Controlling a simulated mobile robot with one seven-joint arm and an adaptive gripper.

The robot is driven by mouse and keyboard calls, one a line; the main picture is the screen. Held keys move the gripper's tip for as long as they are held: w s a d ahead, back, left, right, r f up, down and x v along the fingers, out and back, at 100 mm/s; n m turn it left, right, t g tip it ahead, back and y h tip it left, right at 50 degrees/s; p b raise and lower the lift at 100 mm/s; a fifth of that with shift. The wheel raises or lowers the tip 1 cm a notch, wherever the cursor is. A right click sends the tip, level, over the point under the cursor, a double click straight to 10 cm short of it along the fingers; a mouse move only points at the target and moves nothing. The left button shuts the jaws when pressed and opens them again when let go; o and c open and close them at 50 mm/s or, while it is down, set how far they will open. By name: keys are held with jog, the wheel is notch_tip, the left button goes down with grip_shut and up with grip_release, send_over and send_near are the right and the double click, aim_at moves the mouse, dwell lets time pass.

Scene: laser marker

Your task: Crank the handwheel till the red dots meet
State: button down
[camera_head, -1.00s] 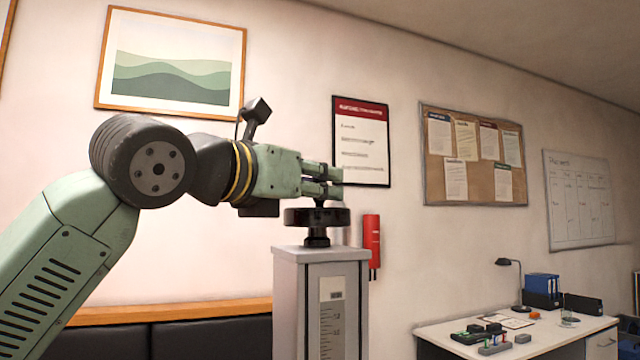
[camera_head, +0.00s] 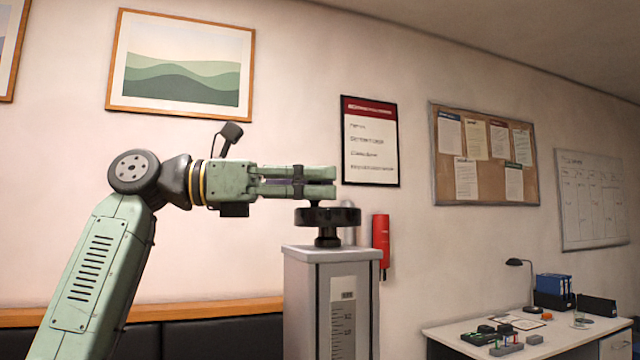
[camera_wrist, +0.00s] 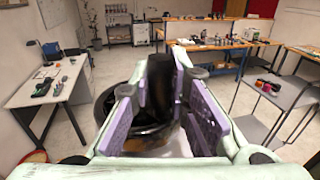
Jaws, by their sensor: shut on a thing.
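The black handwheel (camera_head: 342,216) sits flat on top of a grey column (camera_head: 302,300) with a scale (camera_head: 343,330) on its front. My gripper (camera_head: 318,182) reaches in level from the left, just above the wheel. Its fingers are shut on the wheel's black crank knob, whose lower part shows below them. In the wrist view the dark knob (camera_wrist: 160,88) stands between the purple pads of my gripper (camera_wrist: 168,108). Part of the handwheel rim (camera_wrist: 104,100) shows to the left of the fingers there. I see no red dots in either view.
A red object (camera_head: 381,243) hangs on the wall behind the column. A desk (camera_head: 440,335) with a lamp, blue binders (camera_head: 552,288) and small items stands at the lower right.

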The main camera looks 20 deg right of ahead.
jog(key=shift+w+a+m+g+y, duration=0.15)
jog(key=shift+m+g+y, duration=0.3)
jog(key=shift+m+g, duration=0.5)
jog(key=shift+w+m+g+y, duration=0.25)
jog(key=shift+m+g+y, duration=0.25)
jog(key=shift+g, duration=0.75)
jog(key=shift+w+m+g+y, duration=0.1)
jog(key=shift+m+g+y, duration=0.15)
jog(key=shift+m+g, duration=0.3)
jog(key=c, duration=1.5)
grip_release()
jog(key=shift+c, duration=0.2)
jog(key=shift+a+n+t, duration=0.1)
jog(key=shift+n+t, duration=0.25)
jog(key=shift+n, duration=0.05)
